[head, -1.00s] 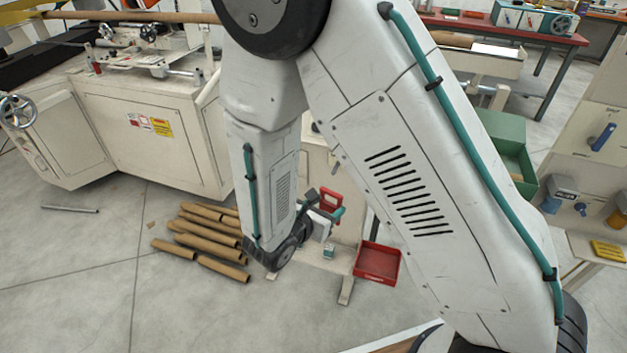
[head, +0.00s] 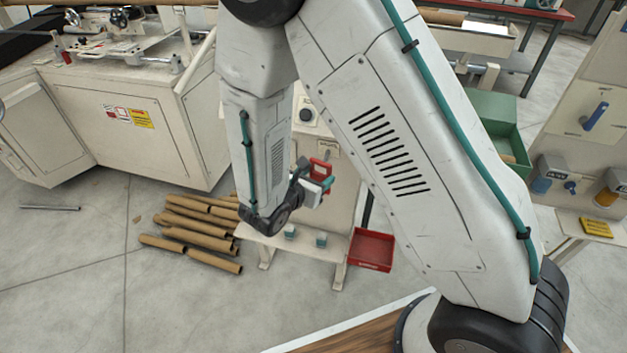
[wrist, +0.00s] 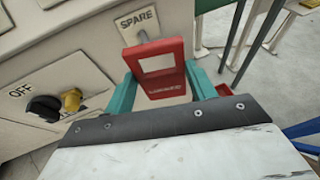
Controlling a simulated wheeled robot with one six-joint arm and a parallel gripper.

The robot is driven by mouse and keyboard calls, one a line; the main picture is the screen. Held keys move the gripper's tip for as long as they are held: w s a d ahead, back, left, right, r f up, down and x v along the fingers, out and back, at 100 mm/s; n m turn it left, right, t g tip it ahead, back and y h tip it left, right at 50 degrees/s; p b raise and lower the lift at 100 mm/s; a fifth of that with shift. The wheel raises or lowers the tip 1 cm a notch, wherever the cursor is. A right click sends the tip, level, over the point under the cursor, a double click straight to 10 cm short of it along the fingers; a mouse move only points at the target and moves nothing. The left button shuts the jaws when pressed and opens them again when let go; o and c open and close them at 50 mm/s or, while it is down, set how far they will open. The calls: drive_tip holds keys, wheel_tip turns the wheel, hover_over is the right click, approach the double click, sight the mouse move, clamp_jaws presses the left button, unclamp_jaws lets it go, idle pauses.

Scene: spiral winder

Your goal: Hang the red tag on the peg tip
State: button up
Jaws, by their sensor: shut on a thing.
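The red tag (wrist: 158,68) is a flat red plate with a pale window. My gripper (wrist: 160,92) is shut on it, with one teal finger at each side. In the head view the red tag (head: 320,172) shows small at my gripper (head: 326,184), in front of the pale panel. A plate marked SPARE (wrist: 138,22) is on the panel just above the tag in the wrist view. A small grey peg (head: 327,155) seems to stand out at this plate in the head view. In the wrist view the tag hides what lies below the plate, and I cannot tell the gap.
A black knob (wrist: 43,108) marked OFF with a yellow part sits left of the tag. A low bench (head: 300,243) with small teal blocks and a red bin (head: 372,249) are below. Cardboard tubes (head: 195,230) lie on the floor to the left.

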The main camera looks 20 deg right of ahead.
drive_tip(key=shift+w+d+f, duration=0.25)
drive_tip(key=shift+w+d, duration=0.35)
drive_tip(key=shift+w, duration=0.2)
drive_tip(key=shift+w+d+f, duration=0.2)
drive_tip(key=shift+w+d, duration=0.4)
drive_tip(key=shift+w, duration=0.25)
drive_tip(key=shift+w+d+f, duration=0.25)
drive_tip(key=shift+w+d, duration=0.35)
drive_tip(key=shift+w, duration=0.2)
drive_tip(key=o, duration=1.1)
drive_tip(key=shift+o, duration=0.2)
